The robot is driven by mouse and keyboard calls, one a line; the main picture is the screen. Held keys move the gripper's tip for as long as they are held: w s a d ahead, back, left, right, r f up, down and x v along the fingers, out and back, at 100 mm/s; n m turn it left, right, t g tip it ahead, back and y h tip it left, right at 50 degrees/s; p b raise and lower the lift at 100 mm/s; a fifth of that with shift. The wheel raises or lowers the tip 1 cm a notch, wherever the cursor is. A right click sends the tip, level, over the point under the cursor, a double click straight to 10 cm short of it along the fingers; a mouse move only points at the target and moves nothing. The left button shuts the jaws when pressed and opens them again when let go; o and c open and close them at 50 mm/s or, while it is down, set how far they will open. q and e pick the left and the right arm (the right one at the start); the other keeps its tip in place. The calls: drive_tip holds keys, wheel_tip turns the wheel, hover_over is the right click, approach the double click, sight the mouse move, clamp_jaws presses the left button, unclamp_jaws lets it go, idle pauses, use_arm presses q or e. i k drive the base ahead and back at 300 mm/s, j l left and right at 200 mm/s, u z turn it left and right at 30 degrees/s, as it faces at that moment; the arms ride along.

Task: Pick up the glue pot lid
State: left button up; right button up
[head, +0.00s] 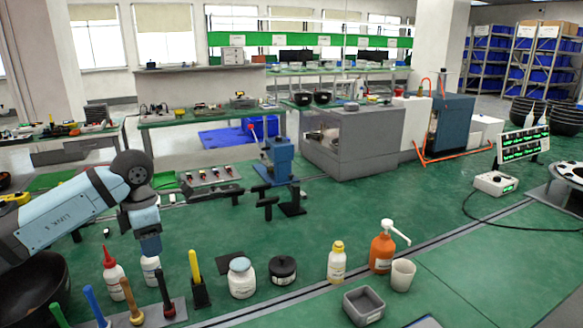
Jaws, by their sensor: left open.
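A squat black pot, apparently the glue pot (283,275), stands on the green bench near the middle front. Its dark round lid (283,262) rests on top, with a small raised knob. My right gripper is not in view.
A white jar (241,280) stands close left of the pot, and a yellow-capped bottle (337,264) to its right. An orange pump bottle (382,252), a beige cup (403,275) and a grey tray (363,306) are farther right. Upright handled tools crowd the left front.

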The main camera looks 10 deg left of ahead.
sight(281, 265)
drive_tip(key=k+l, duration=0.75)
drive_tip(key=k, duration=0.1)
